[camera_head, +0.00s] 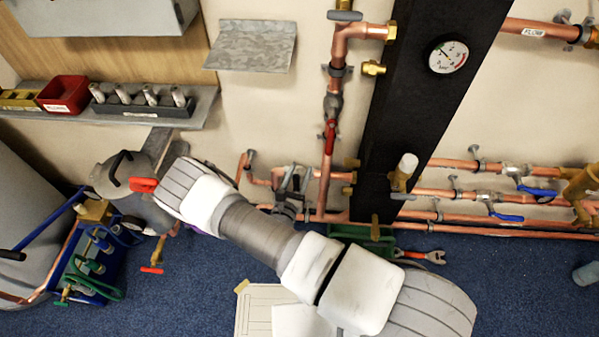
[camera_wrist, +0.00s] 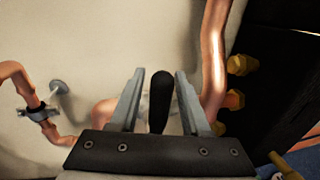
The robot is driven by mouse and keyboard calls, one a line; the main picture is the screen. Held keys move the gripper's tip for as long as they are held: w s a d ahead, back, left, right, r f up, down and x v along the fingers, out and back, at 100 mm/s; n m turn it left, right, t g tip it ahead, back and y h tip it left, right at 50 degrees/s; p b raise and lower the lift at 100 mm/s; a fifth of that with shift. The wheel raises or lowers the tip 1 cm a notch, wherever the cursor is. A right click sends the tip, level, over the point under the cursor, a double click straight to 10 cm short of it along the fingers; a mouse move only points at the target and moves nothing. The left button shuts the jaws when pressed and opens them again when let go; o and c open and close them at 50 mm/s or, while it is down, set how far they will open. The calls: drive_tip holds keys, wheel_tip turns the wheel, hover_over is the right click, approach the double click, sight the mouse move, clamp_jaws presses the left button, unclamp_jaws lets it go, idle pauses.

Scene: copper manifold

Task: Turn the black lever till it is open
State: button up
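In the wrist view, the black lever (camera_wrist: 160,102) stands between the two grey fingers of my gripper (camera_wrist: 160,73). The fingers are apart, with a gap showing on each side of the lever. The valve body under the lever is mostly hidden by my gripper; a piece of copper shows behind the fingers. In the head view, my gripper (camera_head: 292,182) is small and partly hidden by my arm, beside the vertical copper pipe (camera_head: 325,178). I cannot make out the lever clearly there.
A black column (camera_head: 420,100) with a gauge (camera_head: 448,56) and brass fittings stands just right of the vertical pipe. A red-handled valve (camera_head: 330,137) sits above. A pipe with a clamp (camera_wrist: 40,113) is left of my gripper. Blue-handled valves (camera_head: 537,190) are far right.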

clamp_jaws()
idle(1.2)
